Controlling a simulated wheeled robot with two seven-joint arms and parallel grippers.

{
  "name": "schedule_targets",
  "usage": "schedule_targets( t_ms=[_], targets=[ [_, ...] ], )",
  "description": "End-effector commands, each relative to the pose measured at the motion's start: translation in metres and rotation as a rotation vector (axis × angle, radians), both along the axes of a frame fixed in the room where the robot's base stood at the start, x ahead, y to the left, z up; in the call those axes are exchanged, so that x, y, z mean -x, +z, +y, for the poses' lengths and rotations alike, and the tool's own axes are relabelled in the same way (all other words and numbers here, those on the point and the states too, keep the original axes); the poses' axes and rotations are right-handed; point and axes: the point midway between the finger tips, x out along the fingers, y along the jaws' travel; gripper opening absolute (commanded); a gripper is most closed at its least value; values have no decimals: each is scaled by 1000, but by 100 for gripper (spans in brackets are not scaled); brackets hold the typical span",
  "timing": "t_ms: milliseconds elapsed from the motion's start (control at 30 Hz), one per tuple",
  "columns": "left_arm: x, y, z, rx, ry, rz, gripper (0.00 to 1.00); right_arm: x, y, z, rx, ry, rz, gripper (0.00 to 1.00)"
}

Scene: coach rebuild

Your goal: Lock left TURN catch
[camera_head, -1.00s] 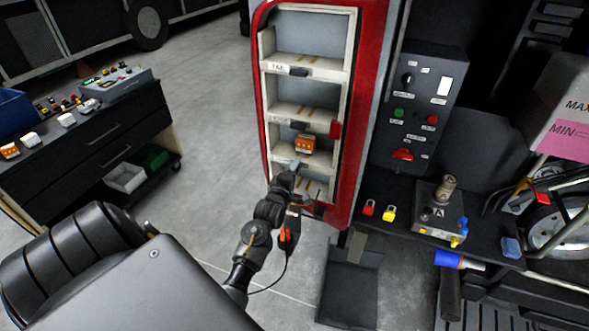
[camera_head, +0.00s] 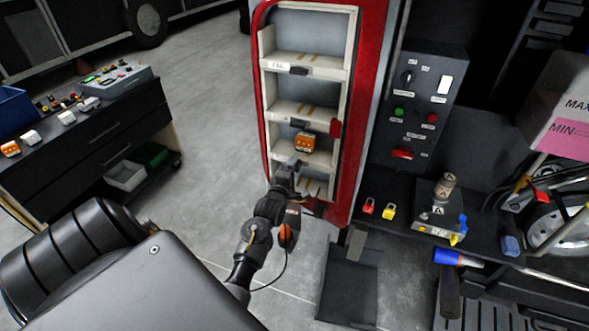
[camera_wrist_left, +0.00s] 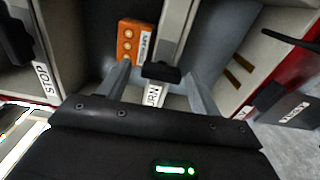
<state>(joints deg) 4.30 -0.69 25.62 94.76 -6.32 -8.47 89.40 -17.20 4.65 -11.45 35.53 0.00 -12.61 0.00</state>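A small black catch (camera_wrist_left: 161,71) sits on the pale shelf edge beside a white label (camera_wrist_left: 155,95) that seems to read "TURN". My left gripper (camera_wrist_left: 158,76) is open, with one finger on each side of this catch; I cannot tell whether they touch it. In the head view my left gripper (camera_head: 287,169) is at the front edge of a lower shelf in the red-framed cabinet (camera_head: 366,105) and hides the catch. My right gripper is not in view.
An orange module (camera_head: 305,142) stands on the shelf just above my gripper, and shows close by in the wrist view (camera_wrist_left: 133,41). Another black catch (camera_head: 298,71) is on an upper shelf edge. A control panel (camera_head: 418,108) stands right of the cabinet.

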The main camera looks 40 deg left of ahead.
Motion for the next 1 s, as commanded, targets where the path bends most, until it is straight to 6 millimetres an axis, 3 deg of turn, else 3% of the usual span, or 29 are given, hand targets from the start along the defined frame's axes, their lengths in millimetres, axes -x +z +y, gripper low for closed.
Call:
schedule_targets(
  t_ms=[367,800,1000],
  targets=[
    [9,-3,-3,0,-1,3,64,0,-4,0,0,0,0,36],
    [84,-4,-29,0,1,2,64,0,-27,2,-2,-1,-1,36],
    [100,-2,-35,-1,0,1,64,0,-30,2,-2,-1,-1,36]
  ],
)
